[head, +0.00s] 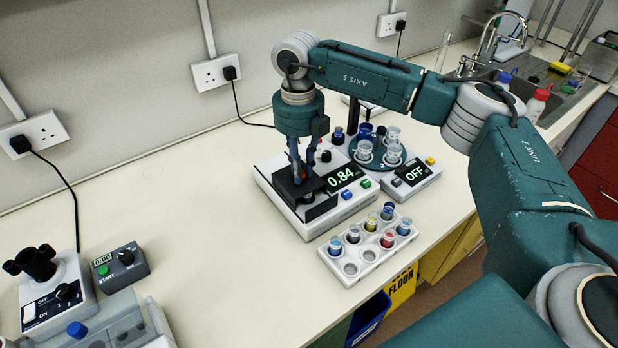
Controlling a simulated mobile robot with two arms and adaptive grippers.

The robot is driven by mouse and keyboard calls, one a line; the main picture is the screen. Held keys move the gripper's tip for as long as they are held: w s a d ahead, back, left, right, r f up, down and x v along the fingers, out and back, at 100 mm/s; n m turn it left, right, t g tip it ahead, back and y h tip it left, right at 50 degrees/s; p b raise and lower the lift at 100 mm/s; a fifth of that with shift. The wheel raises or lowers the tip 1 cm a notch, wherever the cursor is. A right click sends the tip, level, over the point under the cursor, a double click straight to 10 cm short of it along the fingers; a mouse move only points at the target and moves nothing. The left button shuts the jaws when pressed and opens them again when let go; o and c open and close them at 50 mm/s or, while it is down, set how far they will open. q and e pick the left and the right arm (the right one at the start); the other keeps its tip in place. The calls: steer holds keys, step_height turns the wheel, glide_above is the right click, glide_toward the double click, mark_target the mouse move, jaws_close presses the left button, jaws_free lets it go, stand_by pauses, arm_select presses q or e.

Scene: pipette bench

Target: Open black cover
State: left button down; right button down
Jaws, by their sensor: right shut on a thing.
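The white device (318,226) with a display reading 0.84 stands on the bench in the middle of the head view. A black cover (285,190) sits at the left part of its top, partly hidden by my gripper. My right gripper (300,176) points down from above and is shut on the black cover. The arm comes in from the right. How far the cover is tilted is hard to tell. My left gripper is not in view.
A white rack (341,270) with several coloured vials stands in front of the device. A round carousel (379,165) with clear beakers is behind it, and a box reading OFF (412,183) is to the right. A timer (121,265) is at the left. Bench between is clear.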

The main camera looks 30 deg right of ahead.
steer(key=w, duration=0.5)
steer(key=w+a, duration=0.1)
steer(key=w, duration=0.1)
steer(key=shift+w+b, duration=0.3)
steer(key=shift+w, duration=0.1)
steer(key=c, duration=1.6)
jaws_free()
steer(key=shift+r, duration=0.1)
steer(key=shift+s, duration=0.15)
steer(key=shift+r, duration=0.1)
step_height(320, 180, up, 12)
steer(key=shift+f, duration=0.1)
